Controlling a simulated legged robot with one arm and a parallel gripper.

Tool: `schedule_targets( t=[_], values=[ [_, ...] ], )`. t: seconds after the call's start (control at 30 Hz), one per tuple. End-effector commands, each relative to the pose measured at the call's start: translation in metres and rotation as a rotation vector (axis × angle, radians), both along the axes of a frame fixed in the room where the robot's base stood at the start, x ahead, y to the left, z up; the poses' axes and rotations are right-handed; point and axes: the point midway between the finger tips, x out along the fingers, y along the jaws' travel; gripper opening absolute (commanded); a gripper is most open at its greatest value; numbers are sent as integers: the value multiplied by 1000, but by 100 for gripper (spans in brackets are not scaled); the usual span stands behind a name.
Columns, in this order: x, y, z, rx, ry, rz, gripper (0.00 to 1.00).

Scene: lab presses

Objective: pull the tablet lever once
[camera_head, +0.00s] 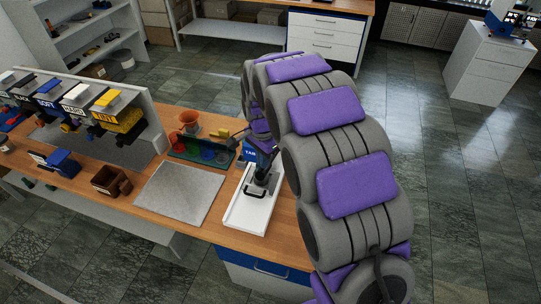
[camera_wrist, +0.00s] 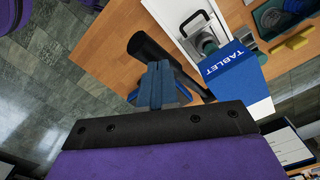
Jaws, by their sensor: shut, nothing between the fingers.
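The tablet press (camera_wrist: 236,72) is blue with a white TABLET label. In the head view its top (camera_head: 252,156) shows partly, beside my arm. Its white base (camera_head: 247,212) has a small black handle at the front. The black lever (camera_wrist: 152,47) has a thick round grip and runs down-right behind my fingers in the wrist view. My gripper (camera_wrist: 160,70) is shut and empty, its blue fingers overlapping the lever's lower part. I cannot tell whether they touch it. In the head view my arm hides much of the gripper.
A grey mat (camera_head: 178,192) lies left of the press. A green rack (camera_head: 200,150) with coloured cups and an orange funnel (camera_head: 189,118) stand behind the mat. A brown box (camera_head: 110,181) and labelled dispensers (camera_head: 105,113) are further left. Open floor lies to the right.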

Motion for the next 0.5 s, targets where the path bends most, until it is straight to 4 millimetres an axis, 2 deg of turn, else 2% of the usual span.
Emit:
schedule_targets(
  t=[0.5],
  values=[
    [2, 0, 49, 0, -5, 0, 0]
  ],
)
